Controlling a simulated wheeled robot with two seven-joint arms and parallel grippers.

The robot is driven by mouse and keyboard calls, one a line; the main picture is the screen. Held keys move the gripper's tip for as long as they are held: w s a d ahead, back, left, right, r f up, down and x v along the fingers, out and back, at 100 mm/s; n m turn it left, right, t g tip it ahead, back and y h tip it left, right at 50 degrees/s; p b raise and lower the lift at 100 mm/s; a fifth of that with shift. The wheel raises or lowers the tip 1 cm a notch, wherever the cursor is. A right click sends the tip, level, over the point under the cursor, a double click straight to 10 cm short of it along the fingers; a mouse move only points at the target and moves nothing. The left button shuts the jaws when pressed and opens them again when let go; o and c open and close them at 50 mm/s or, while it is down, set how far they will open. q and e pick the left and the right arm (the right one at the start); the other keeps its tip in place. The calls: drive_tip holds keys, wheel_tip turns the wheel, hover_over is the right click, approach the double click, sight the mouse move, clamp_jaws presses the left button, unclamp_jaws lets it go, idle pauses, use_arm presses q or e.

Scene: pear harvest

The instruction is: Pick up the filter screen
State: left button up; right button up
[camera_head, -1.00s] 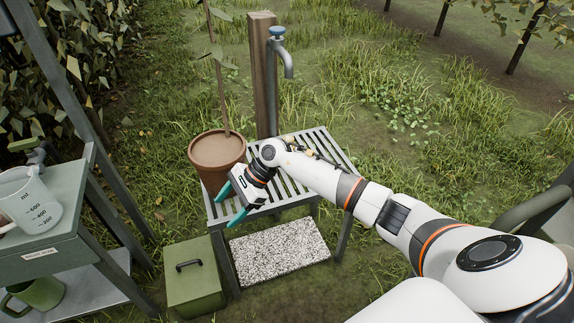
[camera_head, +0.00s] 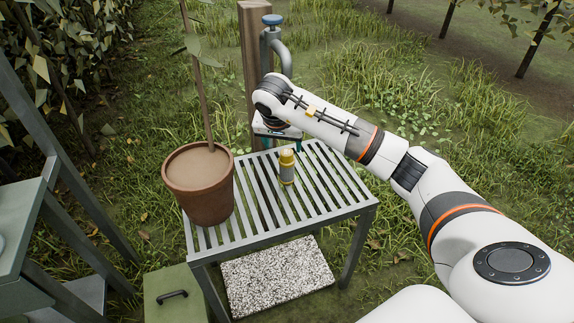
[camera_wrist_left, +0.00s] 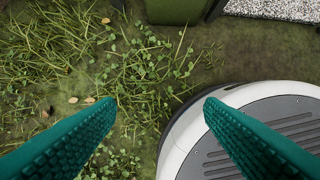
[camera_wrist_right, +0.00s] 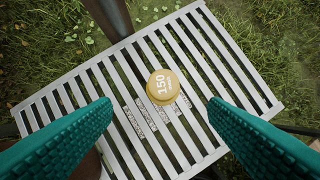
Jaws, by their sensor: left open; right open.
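My left gripper (camera_wrist_left: 160,102) is open and empty above the grass.
A terracotta pot (camera_head: 203,188) with a thin trunk stands on the bench's left side. A wooden post (camera_head: 255,65) and a blue-topped tap (camera_head: 272,38) rise behind. A green box (camera_head: 175,297) and a speckled slab (camera_head: 277,275) lie below. The bench's right side is clear.

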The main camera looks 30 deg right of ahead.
sight(286, 154)
drive_tip(key=x, duration=0.5)
drive_tip(key=shift+s+f+b, duration=0.1)
drive_tip(key=shift+b, duration=0.2)
drive_tip(key=x, duration=0.4)
drive_tip(key=shift+d+b, duration=0.35)
use_arm(q)
drive_tip(key=r, duration=0.2)
drive_tip(key=w+r, duration=0.1)
drive_tip(key=r, duration=0.2)
use_arm(e)
drive_tip(key=c, duration=1.1)
drive_tip(key=shift+c, duration=0.2)
